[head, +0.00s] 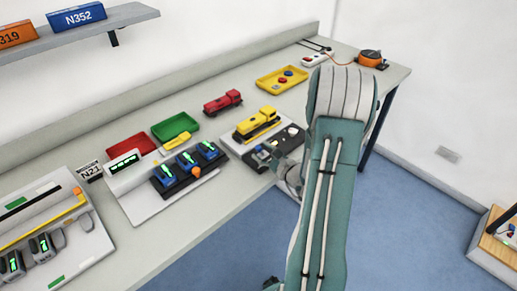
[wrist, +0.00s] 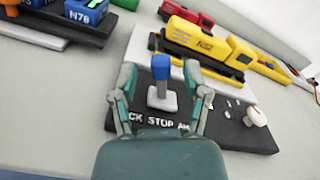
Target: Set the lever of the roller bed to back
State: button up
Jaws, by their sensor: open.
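The roller bed (wrist: 240,140) is a white base with a black front panel, and a yellow locomotive (wrist: 205,40) stands on it. It also shows in the head view (head: 240,148), with the yellow locomotive (head: 257,122) on top. The lever (wrist: 160,92) has a blue top and a pale grey foot. It stands roughly upright above the word STOP; the "CK" of a label shows to its left. My gripper (wrist: 160,78) is open, with one finger on each side of the lever. I cannot tell whether either finger touches it. In the head view, my arm partly hides my gripper (head: 280,160).
A white knob (wrist: 256,117) sits at the panel's right. A red locomotive (head: 222,102) stands behind the bed. Green (head: 175,127) and yellow (head: 270,84) trays lie on the bench.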

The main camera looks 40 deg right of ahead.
jog(key=s, duration=1)
jog(key=shift+d, duration=0.4)
jog(key=a+r+n+g+y, duration=0.4)
jog(key=a+n+g+y, duration=0.15)
jog(key=a+n, duration=0.5)
jog(key=a+r+n+g+y, duration=0.4)
jog(key=a+n+g, duration=0.3)
jog(key=a, duration=0.6)
jog(key=s+a+r+n+h, duration=0.3)
jog(key=s+r+n+h, duration=0.5)
jog(key=r+n+h, duration=0.2)
jog(key=shift+n+h, duration=0.55)
jog(key=shift+n, duration=0.7)
